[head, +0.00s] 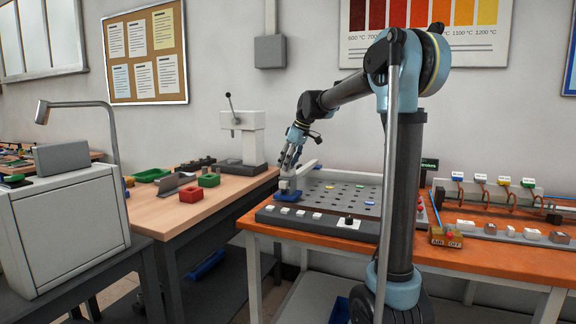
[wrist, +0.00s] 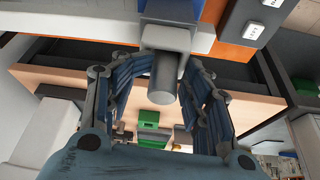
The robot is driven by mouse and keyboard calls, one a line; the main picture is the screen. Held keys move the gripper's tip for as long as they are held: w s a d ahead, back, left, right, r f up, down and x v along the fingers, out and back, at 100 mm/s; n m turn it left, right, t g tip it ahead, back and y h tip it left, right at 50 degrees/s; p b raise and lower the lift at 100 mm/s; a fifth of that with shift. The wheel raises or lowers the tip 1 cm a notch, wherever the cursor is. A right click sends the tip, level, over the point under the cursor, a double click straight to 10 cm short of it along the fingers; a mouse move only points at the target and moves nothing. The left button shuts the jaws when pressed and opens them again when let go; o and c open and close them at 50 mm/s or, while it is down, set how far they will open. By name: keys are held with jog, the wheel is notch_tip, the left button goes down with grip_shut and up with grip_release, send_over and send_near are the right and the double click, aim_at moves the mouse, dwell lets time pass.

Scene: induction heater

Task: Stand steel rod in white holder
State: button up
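The steel rod (wrist: 162,82) is a plain grey cylinder, seen nearly end-on in the wrist view. Its far end meets the white holder (wrist: 166,38), and it appears to stand in it; how deep it sits is hidden. The holder rests on a blue base (head: 287,196) at the left end of the orange bench, where the holder (head: 284,184) is small in the head view. My gripper (head: 289,163) is just above the holder. In the wrist view my gripper (wrist: 166,70) has its fingers on both sides of the rod, apparently with gaps.
A grey perforated panel (head: 345,197) lies right of the holder, with a control strip (head: 310,220) in front. A wooden table (head: 160,211) with red and green bins stands left, beyond a gap.

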jog(key=shift+r, duration=0.65)
jog(key=v, duration=1.2)
